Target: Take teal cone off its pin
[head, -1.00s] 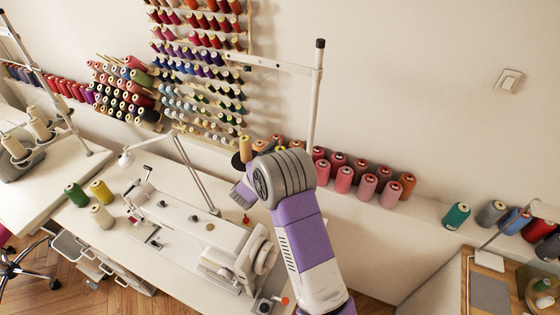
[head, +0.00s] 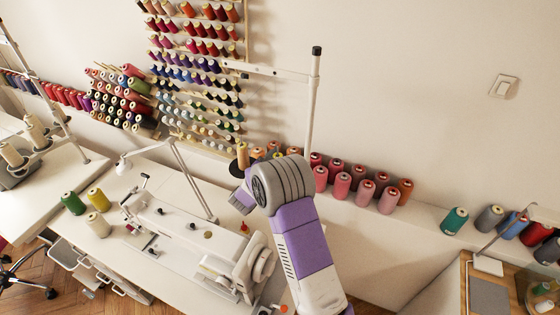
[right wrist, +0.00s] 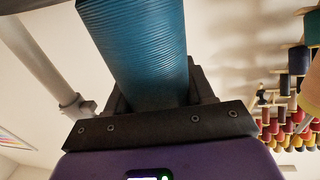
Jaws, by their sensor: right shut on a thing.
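In the right wrist view, my right gripper (right wrist: 158,98) is shut on a teal cone (right wrist: 145,45) with ridged thread. The cone stands out from between the dark jaws and runs past the top edge of the picture. Its far end and any pin are out of sight there. In the head view, my right wrist (head: 243,199) points left over the sewing table, and the held cone is hidden behind my arm. Another teal cone (head: 455,221) stands on the wall ledge at right. My left gripper is not in view.
A white pole (head: 312,105) with a crossbar rises behind my right arm. A sewing machine (head: 185,240) stands on the white table, with green, yellow and cream cones (head: 98,225) at its left. Red and pink cones (head: 342,185) line the ledge. A thread rack (head: 195,70) hangs behind.

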